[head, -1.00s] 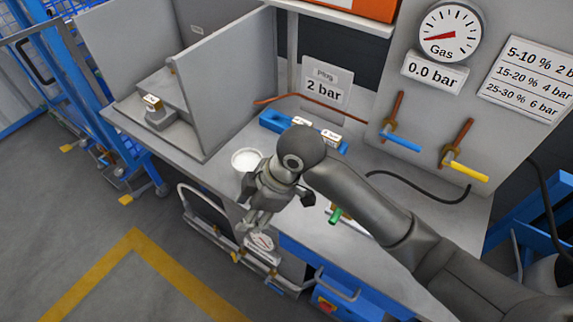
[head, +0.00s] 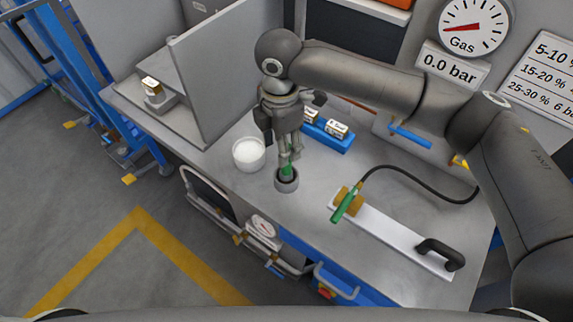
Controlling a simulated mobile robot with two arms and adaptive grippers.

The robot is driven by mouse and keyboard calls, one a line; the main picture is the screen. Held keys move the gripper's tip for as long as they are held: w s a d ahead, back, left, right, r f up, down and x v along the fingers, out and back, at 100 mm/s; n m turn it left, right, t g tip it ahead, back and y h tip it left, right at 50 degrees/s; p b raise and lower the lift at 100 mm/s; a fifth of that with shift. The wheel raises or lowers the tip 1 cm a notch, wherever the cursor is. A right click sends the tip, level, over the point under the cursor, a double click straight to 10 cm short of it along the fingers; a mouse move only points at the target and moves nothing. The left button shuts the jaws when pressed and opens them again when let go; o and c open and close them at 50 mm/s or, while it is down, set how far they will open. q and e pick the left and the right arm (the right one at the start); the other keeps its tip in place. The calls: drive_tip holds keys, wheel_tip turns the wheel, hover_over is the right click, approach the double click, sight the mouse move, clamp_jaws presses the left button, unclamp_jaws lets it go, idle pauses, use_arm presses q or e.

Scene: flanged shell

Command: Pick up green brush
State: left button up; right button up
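The green brush (head: 287,169) stands in a small grey cup (head: 287,184) near the front edge of the bench. Only a short piece of its green part shows; the rest is hidden by the cup and the gripper. My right gripper (head: 290,158) comes down from above, with its fingertips at the brush just over the cup. The fingers look close around the green part, but whether they are shut on it is too small to tell. My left gripper is not in view.
A white bowl (head: 249,153) of white material stands close left of the cup. A blue holder (head: 327,137) with small boxes is behind. A grey partition (head: 222,65) stands left.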

sight(286, 174)
drive_tip(key=shift+f, duration=0.75)
drive_tip(key=f+p, duration=0.1)
drive_tip(key=f, duration=0.1)
drive_tip(key=d+f, duration=0.1)
drive_tip(key=f, duration=0.1)
drive_tip(key=shift+s+d+f+p, duration=0.1)
drive_tip(key=shift+p, duration=0.3)
drive_tip(key=shift+f, duration=0.5)
clamp_jaws()
drive_tip(key=shift+r, duration=0.1)
